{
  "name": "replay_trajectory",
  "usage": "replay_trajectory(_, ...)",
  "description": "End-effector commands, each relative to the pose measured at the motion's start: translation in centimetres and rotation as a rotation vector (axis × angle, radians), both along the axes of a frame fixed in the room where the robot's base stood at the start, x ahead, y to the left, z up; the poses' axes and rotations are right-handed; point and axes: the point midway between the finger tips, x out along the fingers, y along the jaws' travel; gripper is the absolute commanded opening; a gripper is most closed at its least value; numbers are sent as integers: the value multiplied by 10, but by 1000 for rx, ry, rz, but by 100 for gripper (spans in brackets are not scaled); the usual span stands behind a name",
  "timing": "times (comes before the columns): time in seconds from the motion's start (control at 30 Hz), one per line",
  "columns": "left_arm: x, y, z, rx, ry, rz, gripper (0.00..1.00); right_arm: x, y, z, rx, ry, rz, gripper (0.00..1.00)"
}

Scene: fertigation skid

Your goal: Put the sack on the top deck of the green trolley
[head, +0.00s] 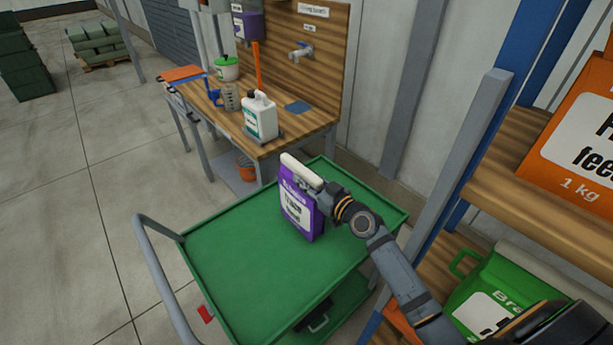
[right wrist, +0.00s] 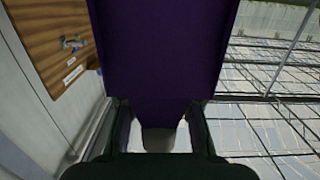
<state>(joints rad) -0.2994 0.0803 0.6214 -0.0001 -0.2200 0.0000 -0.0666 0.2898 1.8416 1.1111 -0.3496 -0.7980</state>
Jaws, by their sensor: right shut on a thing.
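The sack (head: 298,207) is purple with a white label and a pale top edge. In the head view it is upright over the top deck of the green trolley (head: 228,262). I cannot tell whether its bottom touches the deck. My right gripper (head: 318,186) is shut on the sack near its top, from the right side. In the right wrist view the purple sack (right wrist: 168,50) fills the middle, between the two dark fingers of the right gripper (right wrist: 160,125). My left gripper is not in view.
A wooden bench (head: 262,148) behind the trolley carries a white jug (head: 261,118) and other items. Shelves at the right hold an orange sack (head: 575,150) and a green container (head: 500,285). The trolley's grey handle (head: 160,265) is at its left. The deck around the sack is bare.

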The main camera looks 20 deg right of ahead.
Motion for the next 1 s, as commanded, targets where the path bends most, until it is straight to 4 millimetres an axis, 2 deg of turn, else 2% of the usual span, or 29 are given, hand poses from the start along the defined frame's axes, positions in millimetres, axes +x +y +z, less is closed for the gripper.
replay_trajectory(0.2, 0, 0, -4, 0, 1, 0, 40, 0, 0, 0, 1, -7, -1, 0)
replay_trajectory(0.23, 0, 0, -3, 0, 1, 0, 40, 0, 0, -2, 0, 0, 0, 32)
replay_trajectory(0.37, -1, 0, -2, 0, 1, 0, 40, 0, 0, -2, 0, 1, 0, 49)
replay_trajectory(0.73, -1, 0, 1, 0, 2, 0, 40, -2, -1, 1, -2, 2, 0, 50)
replay_trajectory(0.87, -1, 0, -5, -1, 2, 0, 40, -25, -8, -2, -8, 3, 2, 50)
replay_trajectory(1.0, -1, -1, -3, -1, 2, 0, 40, -59, -20, 1, -11, 7, 3, 50)
